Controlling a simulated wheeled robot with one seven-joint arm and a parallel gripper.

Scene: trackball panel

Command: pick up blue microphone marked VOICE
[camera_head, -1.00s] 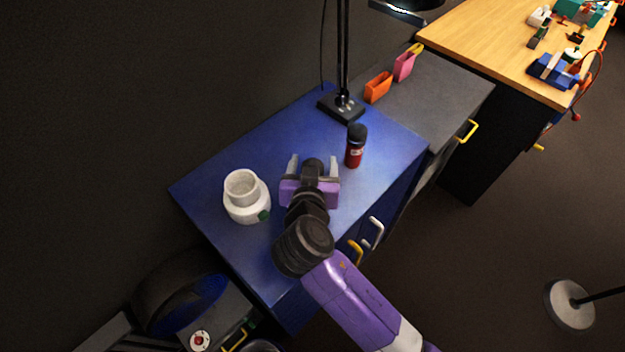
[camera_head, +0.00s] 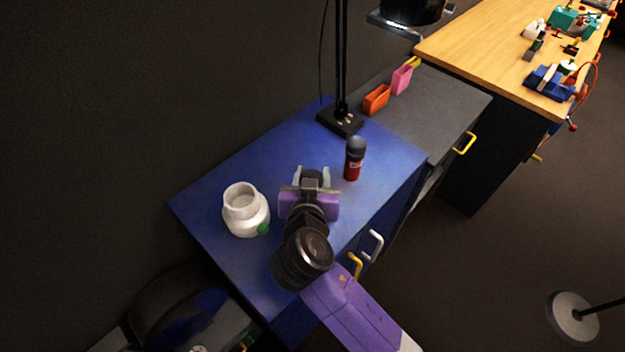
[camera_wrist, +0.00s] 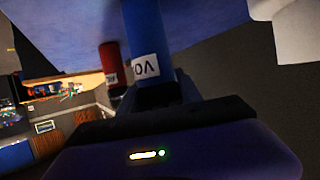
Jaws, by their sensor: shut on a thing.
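The blue microphone (camera_wrist: 148,35) shows in the wrist view with a white label reading "VO", the rest cut off. In the head view only its dark rounded head (camera_head: 312,177) shows between my fingers; its body is hidden by my gripper. My gripper (camera_head: 312,180) is shut on it over the blue desk. I cannot tell whether its base touches the desk. A red microphone (camera_head: 353,160) with a dark head and a white label stands upright to the right, apart from my gripper; it also shows in the wrist view (camera_wrist: 113,62).
A white jar (camera_head: 246,212) stands left of my gripper on the blue desk (camera_head: 215,185). A black lamp base (camera_head: 341,121) stands behind. Orange (camera_head: 376,100) and pink (camera_head: 402,79) holders sit on the grey cabinet (camera_head: 440,105). The desk's far left is clear.

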